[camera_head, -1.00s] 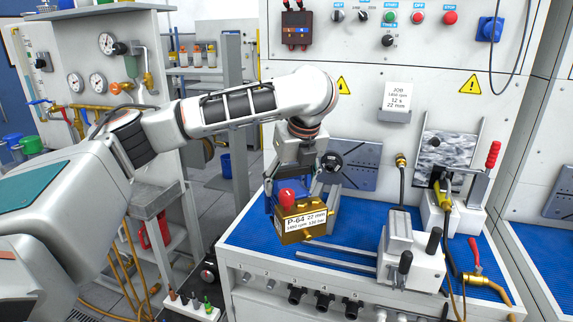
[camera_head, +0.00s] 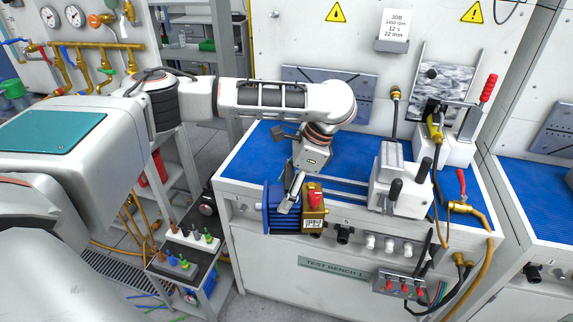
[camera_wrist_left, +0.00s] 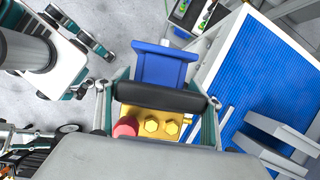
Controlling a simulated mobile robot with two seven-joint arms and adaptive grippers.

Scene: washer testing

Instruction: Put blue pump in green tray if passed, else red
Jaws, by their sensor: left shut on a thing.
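The blue pump (camera_head: 283,214) has a ribbed blue body and a brass-coloured end block with a red cap and a white label. My left gripper (camera_head: 292,196) is shut on it and holds it in front of the test bench's front edge, off the blue mat. In the left wrist view the blue flange (camera_wrist_left: 162,68) and the brass block (camera_wrist_left: 160,125) with the red cap show between the fingers (camera_wrist_left: 158,97). No green or red tray can be made out. My right gripper is not in view.
Test bench 1 (camera_head: 333,264) carries a blue mat (camera_head: 246,160), a grey clamp block (camera_head: 398,178) with black handles and a yellow-handled hose fitting. A small cart (camera_head: 215,225) with coloured fittings stands left of the bench. A job card (camera_head: 395,24) hangs on the back panel.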

